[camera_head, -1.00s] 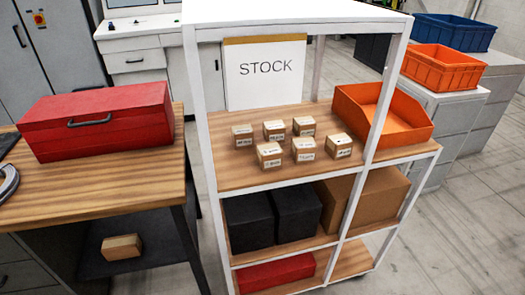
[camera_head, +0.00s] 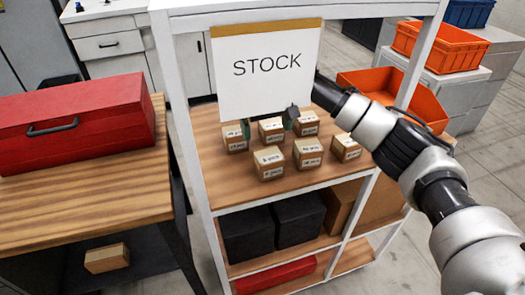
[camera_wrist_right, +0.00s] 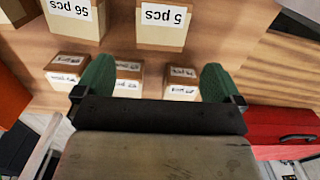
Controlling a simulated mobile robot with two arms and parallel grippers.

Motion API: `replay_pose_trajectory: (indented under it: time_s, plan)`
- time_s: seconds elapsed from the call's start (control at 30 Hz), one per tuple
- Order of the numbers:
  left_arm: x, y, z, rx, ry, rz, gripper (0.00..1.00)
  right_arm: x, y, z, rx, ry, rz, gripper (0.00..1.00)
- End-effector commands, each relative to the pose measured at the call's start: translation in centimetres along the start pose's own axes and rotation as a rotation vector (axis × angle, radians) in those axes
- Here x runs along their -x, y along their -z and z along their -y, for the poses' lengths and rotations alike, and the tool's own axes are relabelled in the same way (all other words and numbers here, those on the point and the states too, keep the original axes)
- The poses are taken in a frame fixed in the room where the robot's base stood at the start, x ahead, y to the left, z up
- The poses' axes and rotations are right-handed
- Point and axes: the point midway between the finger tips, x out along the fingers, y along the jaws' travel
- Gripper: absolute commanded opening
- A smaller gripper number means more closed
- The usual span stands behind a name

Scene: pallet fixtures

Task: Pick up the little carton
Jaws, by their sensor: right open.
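Several little cardboard cartons with white labels stand on the upper wooden shelf; one front carton (camera_head: 270,163) and one back carton (camera_head: 271,130) show in the head view. My right gripper (camera_head: 268,122) is over the back row, its green fingertips showing just under the sign, the rest hidden behind it. In the right wrist view the gripper (camera_wrist_right: 155,80) is open. A carton (camera_wrist_right: 181,82) and another (camera_wrist_right: 128,78) show between the fingers, not held. A carton marked "5 pcs" (camera_wrist_right: 162,22) is farther up. My left gripper is not in view.
An orange bin (camera_head: 372,82) stands right of the cartons, partly behind my right arm. White shelf posts frame the unit. A red toolbox (camera_head: 85,122) is on the left bench, and another carton (camera_head: 107,258) lies below it.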

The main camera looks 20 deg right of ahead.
Motion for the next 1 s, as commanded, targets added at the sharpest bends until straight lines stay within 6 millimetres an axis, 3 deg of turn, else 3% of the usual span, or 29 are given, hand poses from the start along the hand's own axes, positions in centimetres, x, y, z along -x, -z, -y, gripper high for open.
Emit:
replay_pose_trajectory:
  time_s: [0.17, 0.47, 0.57, 0.8, 1.0]
  plan:
    - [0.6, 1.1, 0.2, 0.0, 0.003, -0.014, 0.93, -2.5, -0.1, -0.2, -0.005, -0.002, 0.006, 0.98]
    - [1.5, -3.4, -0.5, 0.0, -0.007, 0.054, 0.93, -5.4, -0.1, -0.1, -0.005, -0.001, 0.001, 0.98]
    - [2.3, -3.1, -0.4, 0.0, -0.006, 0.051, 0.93, -6.6, -0.4, -0.1, -0.004, -0.002, 0.004, 0.98]
    - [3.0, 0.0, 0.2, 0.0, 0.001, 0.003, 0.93, -9.9, -0.6, 0.0, -0.004, -0.001, 0.001, 0.98]
    - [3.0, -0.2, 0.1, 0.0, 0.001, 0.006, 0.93, -10.3, -0.6, 0.0, -0.003, 0.0, -0.001, 0.98]
